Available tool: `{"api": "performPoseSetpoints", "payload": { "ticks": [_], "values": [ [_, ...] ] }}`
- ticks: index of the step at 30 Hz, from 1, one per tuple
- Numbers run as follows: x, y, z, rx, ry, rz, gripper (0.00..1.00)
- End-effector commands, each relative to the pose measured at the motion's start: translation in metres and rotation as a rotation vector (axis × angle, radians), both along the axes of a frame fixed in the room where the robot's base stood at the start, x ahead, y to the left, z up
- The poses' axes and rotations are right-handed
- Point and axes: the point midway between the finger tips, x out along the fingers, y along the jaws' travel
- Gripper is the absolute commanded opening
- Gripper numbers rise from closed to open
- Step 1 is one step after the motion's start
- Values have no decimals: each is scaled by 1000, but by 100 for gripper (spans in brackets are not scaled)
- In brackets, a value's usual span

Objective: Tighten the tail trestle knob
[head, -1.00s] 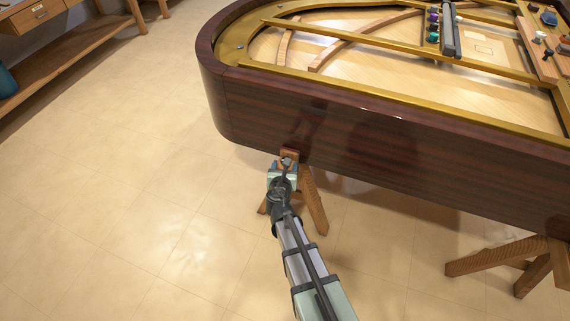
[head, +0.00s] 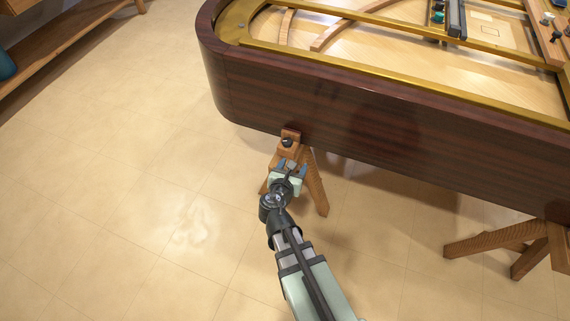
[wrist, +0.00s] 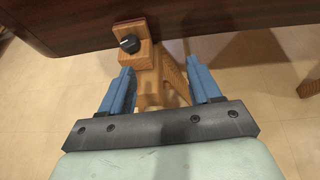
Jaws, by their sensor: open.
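The tail trestle knob (wrist: 129,43) is small and black, set on a wooden block at the top of the tail trestle (wrist: 150,80), right below the piano case. It also shows in the head view as a dark knob (head: 287,142). My gripper (wrist: 163,75) is open and empty, with its two blue fingers spread apart. In the head view my gripper (head: 290,165) sits just in front of and below the knob, apart from it. In the wrist view the knob lies ahead of the fingertips, nearer the left finger's line.
The dark wood piano case (head: 350,110) overhangs the trestle. A second wooden trestle (head: 510,245) stands at the right under the case. A wooden bench (head: 60,45) is at the upper left. The tiled floor (head: 120,200) at the left is clear.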

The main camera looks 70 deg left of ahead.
Motion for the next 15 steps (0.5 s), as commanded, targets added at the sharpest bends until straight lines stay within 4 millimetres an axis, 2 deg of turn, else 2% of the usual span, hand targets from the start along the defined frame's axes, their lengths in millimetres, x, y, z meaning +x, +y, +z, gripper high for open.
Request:
{"api": "performPoseSetpoints", "payload": {
  "ticks": [6,15],
  "values": [
    [10,-3,-3,-5,-1,-75,63],
    [12,-5,-3,-7,-2,-89,63]
  ]
}}
